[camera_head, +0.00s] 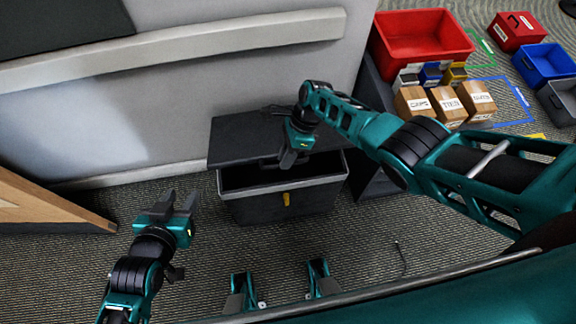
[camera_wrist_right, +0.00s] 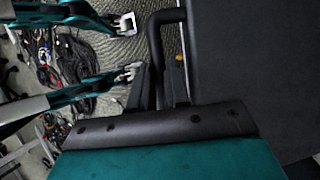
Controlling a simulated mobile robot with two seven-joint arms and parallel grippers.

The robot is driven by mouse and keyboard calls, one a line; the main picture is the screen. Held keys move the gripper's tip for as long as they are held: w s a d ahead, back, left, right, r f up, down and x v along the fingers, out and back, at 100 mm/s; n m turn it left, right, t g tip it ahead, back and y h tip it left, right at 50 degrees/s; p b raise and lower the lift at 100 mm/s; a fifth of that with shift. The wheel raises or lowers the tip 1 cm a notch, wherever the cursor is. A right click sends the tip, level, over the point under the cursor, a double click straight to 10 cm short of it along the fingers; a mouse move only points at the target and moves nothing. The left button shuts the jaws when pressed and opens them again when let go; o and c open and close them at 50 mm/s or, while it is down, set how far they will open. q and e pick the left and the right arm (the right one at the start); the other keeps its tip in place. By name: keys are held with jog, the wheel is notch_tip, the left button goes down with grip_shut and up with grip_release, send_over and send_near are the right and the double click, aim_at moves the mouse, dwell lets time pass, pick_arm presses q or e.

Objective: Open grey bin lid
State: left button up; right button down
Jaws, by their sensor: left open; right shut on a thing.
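The dark grey bin (camera_head: 262,207) stands on the carpet in the middle of the head view, with a yellow latch on its front. Its lid (camera_head: 235,139) is raised at the back, and the dark inside shows between lid and front rim. My right gripper (camera_head: 289,160) is at the lid's front edge, shut on the black lid handle (camera_wrist_right: 166,17). In the right wrist view the handle runs down between the fingers beside the flat lid panel (camera_wrist_right: 245,65). My left gripper (camera_head: 179,202) is open and empty, left of the bin and apart from it.
A pale wall with a rail (camera_head: 200,42) stands behind the bin. A red bin (camera_head: 422,42), cardboard boxes (camera_head: 446,106) and blue bins (camera_head: 547,64) are at the right. A wooden piece (camera_head: 45,208) is at the left. Tangled cables (camera_wrist_right: 75,65) lie on the floor in the wrist view.

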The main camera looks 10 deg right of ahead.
jog(key=w+r, duration=0.2)
jog(key=r, duration=0.1)
jog(key=shift+w+a+r, duration=0.1)
jog(key=shift+w+r, duration=0.6)
jog(key=c, duration=1.1)
grip_release()
jog(key=shift+f, duration=0.1)
jog(key=p+v, duration=0.5)
jog(key=v, duration=0.8)
jog(key=shift+w, duration=0.15)
